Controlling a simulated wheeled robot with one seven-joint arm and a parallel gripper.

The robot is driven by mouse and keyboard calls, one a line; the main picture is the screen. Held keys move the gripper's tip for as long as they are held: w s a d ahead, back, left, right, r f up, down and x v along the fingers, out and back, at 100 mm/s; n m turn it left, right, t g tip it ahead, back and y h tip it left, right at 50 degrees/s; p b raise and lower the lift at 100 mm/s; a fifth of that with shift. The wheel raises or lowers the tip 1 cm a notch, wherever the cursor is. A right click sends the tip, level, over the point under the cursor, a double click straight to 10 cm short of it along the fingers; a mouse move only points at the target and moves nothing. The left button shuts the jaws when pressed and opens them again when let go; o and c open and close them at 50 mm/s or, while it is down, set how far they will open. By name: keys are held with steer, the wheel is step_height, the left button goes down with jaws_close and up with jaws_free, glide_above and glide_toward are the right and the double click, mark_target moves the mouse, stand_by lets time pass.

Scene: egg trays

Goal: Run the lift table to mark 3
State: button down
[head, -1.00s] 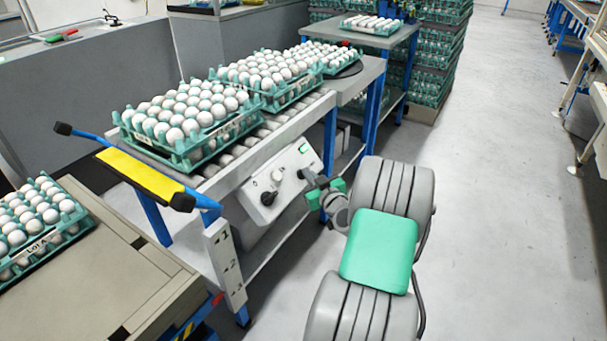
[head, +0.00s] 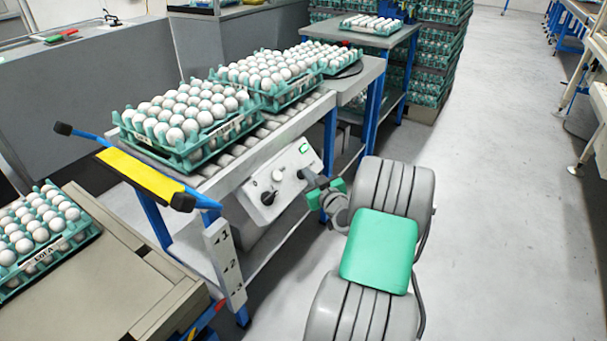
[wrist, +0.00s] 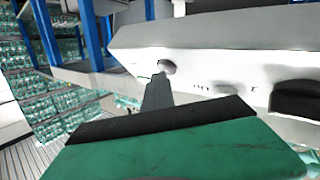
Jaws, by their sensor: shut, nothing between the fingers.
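The lift table (head: 125,275) is at the lower left in the head view, with a beige top and an egg tray (head: 62,247) labelled Lot A. A white plate with marks 1, 2 and 3 (head: 226,262) stands beside it. A red piece (head: 220,305) at the table's edge is near the plate's lower end; its exact level against mark 3 is unclear. The control box (head: 270,187) has a black knob (head: 268,198) and buttons. My gripper (head: 309,179) is shut and empty at the box's right end. In the wrist view its fingertip is at a round grey button (wrist: 167,67); contact is unclear.
Stacked green trays (head: 440,60) stand behind. The floor to the right is open.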

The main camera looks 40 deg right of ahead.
steer(key=shift+s, duration=0.1)
steer(key=shift+s+d+r, duration=0.2)
steer(key=shift+s+r, duration=0.4)
steer(key=shift+r, duration=0.05)
steer(key=shift+s+d+r, duration=0.25)
steer(key=shift+s+r, duration=0.3)
steer(key=shift+s, duration=0.05)
steer(key=shift+s+d+r, duration=0.2)
steer(key=shift+s+r, duration=0.35)
steer(key=shift+r, duration=0.05)
steer(key=shift+s+d+r, duration=0.25)
steer(key=shift+s+r, duration=0.3)
steer(key=shift+s, duration=0.05)
